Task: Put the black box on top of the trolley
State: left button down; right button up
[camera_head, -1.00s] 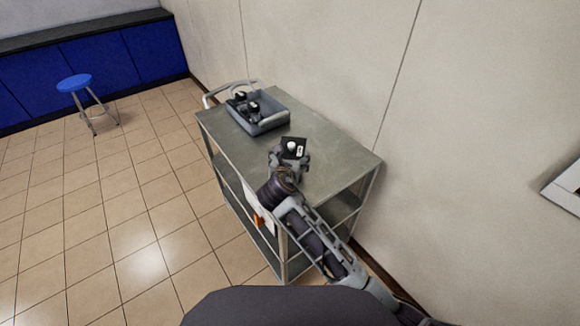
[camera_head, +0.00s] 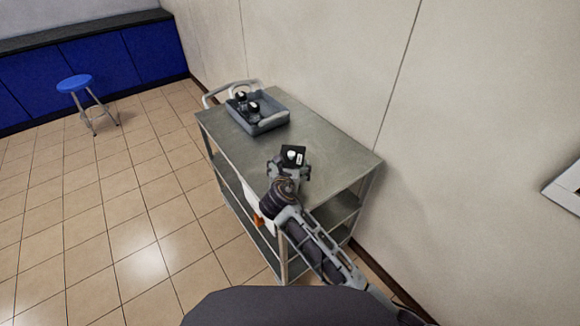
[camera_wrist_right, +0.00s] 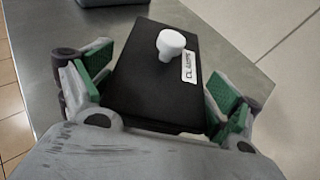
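The black box (camera_head: 292,155), with a white knob and a white label, is over the near part of the grey trolley's top (camera_head: 334,150). In the right wrist view the box (camera_wrist_right: 150,88) lies between the green-padded fingers of my right gripper (camera_wrist_right: 158,92). The fingers are spread, with slim gaps beside the box. My right gripper also shows in the head view (camera_head: 288,168), at the box's near side. The box looks level and at or very close to the top; its underside is hidden. My left gripper is not in view.
A grey tray (camera_head: 270,125) with dark items stands at the trolley's far end, beside the white handle (camera_head: 222,90). The top between tray and box is clear. A wall runs along the trolley's right side. A blue stool (camera_head: 75,84) stands far left.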

dwell(0.5)
jog(key=shift+v, duration=6)
jog(key=shift+d, duration=0.1)
